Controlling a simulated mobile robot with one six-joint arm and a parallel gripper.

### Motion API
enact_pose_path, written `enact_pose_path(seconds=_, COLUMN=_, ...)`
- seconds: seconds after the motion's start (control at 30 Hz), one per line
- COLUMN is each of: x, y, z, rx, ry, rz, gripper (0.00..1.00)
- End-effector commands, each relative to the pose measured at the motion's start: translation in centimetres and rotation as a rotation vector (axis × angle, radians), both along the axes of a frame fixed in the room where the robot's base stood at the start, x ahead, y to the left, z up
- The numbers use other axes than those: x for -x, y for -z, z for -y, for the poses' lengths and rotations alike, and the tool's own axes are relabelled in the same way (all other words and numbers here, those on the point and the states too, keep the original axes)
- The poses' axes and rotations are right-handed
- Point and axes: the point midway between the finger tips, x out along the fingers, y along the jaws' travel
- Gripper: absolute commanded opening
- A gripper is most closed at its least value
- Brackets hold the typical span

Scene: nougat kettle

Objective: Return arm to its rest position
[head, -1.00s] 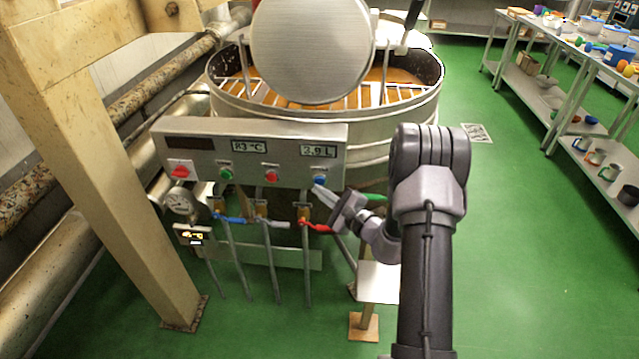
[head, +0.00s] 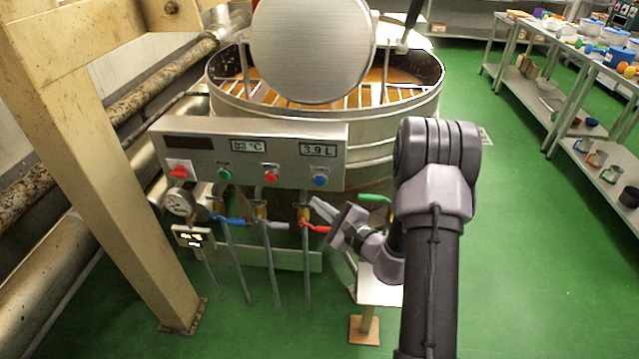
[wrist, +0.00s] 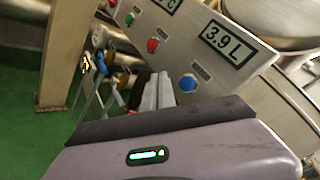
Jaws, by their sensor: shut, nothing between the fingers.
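My gripper (head: 318,206) is shut and empty in front of the lower right part of the control panel (head: 215,150), near the red valve handle (head: 315,228). In the wrist view my closed fingers (wrist: 157,92) point toward the panel, left of the blue button (wrist: 188,83). The blue button also shows in the head view (head: 320,181), just above the fingertips and apart from them. The panel display reads 3.9 L (head: 318,149). My arm reaches in from the lower right.
The kettle (head: 400,112) with slatted top stands behind the panel. Blue (head: 232,220) and green (head: 374,198) valve handles sit below it. A beige post (head: 100,160) stands at left. Shelves (head: 590,130) stand at right. Green floor (head: 530,260) is clear on the right.

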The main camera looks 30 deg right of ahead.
Motion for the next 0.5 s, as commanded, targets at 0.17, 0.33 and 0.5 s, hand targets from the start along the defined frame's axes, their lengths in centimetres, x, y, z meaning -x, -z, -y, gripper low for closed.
enact_pose_path(seconds=0.17, x=0.0, y=0.0, z=0.0, rx=0.000, ry=0.000, rz=0.000, gripper=0.00)
enact_pose_path(seconds=0.33, x=-0.2, y=-2.0, z=-2.2, rx=0.006, ry=-0.078, rz=0.008, gripper=0.00)
enact_pose_path(seconds=0.5, x=3.1, y=-10.5, z=-15.2, rx=0.097, ry=-0.532, rz=-0.020, gripper=0.00)
